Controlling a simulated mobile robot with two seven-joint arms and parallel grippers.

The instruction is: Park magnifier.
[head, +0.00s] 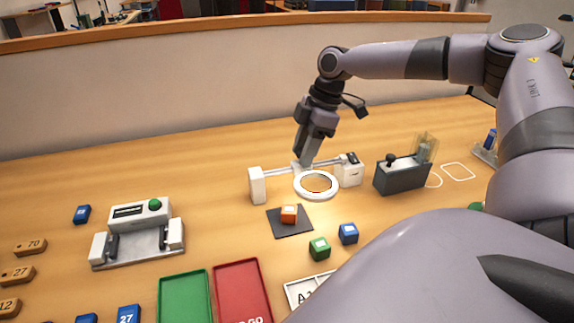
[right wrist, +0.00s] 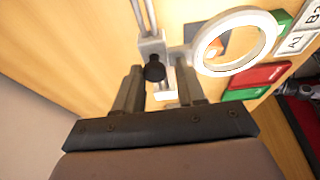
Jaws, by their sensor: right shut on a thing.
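The magnifier (head: 315,197) is a round lens in a white ring, carried on a metal rail (head: 280,169) between a white left post (head: 257,187) and a white right block (head: 350,175). The ring hangs in front of the rail, right of its middle. My right gripper (head: 303,160) comes down from above onto the magnifier's carriage and is shut on it. In the right wrist view the fingers (right wrist: 157,82) stand either side of the carriage with its black knob (right wrist: 154,69), and the ring (right wrist: 203,48) reaches out to the right. My left gripper is out of view.
An orange cube (head: 289,214) sits on a dark pad (head: 287,231) in front of the rail. Green (head: 320,248) and blue (head: 348,233) cubes lie nearby. A grey box with levers (head: 402,178) stands right of the rail. Green (head: 185,299) and red (head: 241,290) trays are in front.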

